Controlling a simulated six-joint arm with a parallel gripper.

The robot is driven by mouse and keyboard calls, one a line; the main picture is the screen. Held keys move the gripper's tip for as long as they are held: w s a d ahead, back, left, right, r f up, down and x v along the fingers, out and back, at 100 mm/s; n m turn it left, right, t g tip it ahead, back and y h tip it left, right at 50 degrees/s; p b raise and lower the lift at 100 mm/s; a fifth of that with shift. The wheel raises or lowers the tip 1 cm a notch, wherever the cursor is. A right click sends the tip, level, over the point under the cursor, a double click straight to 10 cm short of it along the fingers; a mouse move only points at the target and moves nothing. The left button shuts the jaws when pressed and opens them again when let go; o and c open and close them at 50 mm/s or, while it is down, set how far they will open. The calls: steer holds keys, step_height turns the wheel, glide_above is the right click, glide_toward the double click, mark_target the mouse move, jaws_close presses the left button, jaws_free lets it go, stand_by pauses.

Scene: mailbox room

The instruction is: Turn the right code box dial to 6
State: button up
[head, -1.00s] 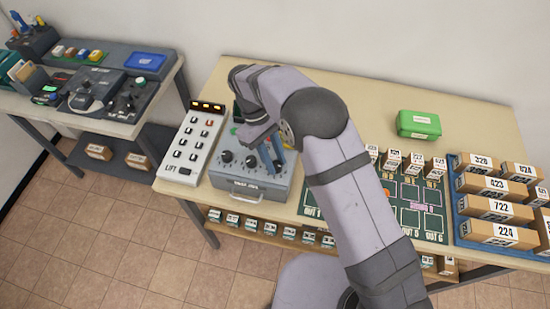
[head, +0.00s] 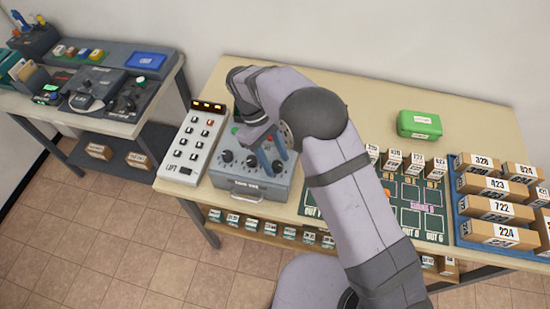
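The grey code box (head: 231,187) stands at the left part of the wooden table, with a row of black dials on its top face. The left dial (head: 226,156) and middle dial (head: 251,160) are in plain view. The right dial (head: 277,166) is partly hidden by my gripper. My gripper (head: 272,158) points down at the right dial, its blue-grey fingers apart from each other and close around or just above it. I cannot tell whether they touch the dial. The dial's number marks are too small to read.
A white lift panel (head: 190,145) with buttons stands close left of the code box. A green case (head: 419,124) lies at the back. Small boxes, a dark green mat (head: 411,218) and a blue tray (head: 461,226) of numbered parcels lie to the right.

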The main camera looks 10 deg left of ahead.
steer(key=shift+r, duration=0.1)
steer(key=b+v, duration=0.2)
steer(key=v, duration=0.3)
steer(key=shift+w+a, duration=0.1)
steer(key=shift+b+v, duration=0.35)
steer(key=shift+v, duration=0.7)
steer(key=shift+o, duration=0.2)
